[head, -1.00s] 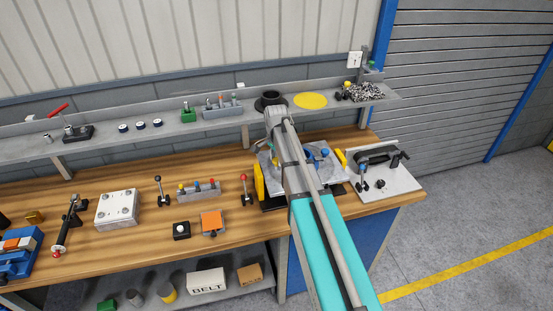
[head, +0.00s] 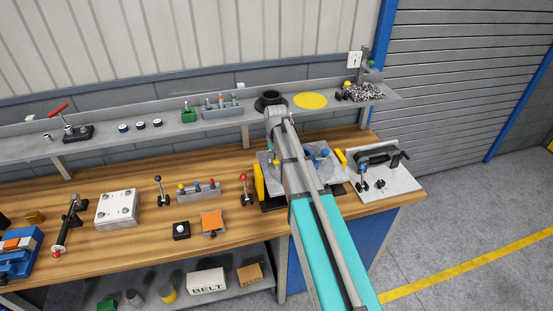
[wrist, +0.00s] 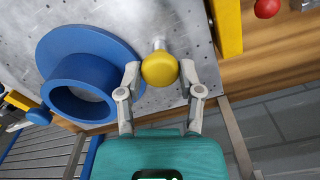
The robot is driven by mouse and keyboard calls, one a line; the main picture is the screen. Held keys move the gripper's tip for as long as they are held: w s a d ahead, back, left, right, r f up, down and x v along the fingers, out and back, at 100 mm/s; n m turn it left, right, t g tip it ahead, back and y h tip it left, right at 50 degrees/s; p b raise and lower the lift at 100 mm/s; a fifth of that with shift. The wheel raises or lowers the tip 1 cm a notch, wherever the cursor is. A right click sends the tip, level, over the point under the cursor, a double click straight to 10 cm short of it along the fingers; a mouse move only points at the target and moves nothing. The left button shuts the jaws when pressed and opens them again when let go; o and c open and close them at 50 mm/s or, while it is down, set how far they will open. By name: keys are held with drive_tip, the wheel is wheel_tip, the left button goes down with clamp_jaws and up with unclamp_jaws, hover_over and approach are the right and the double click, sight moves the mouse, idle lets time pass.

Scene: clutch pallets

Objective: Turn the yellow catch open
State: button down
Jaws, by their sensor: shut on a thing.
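The yellow catch (wrist: 159,69) shows in the wrist view as a round yellow knob on a short silver stem. It stands over a grey metal plate (wrist: 180,20) with small holes. My gripper (wrist: 160,76) has one finger on each side of the knob and is shut on it. A large blue flanged ring (wrist: 85,50) lies just left of the knob, close to the left finger. In the head view my own arm covers the middle of the plate and hides most of the grip.
Yellow uprights (head: 259,181) stand at the plate's sides; one also shows in the wrist view (wrist: 228,25). A red knob (wrist: 267,8) is at the upper right there. A light board with a black handle (head: 377,157) lies right on the bench (head: 140,242). A shelf (head: 70,149) runs behind.

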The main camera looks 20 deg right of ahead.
idle(0.4)
drive_tip(key=shift+c, duration=1.3)
unclamp_jaws()
drive_tip(key=shift+m, duration=0.3)
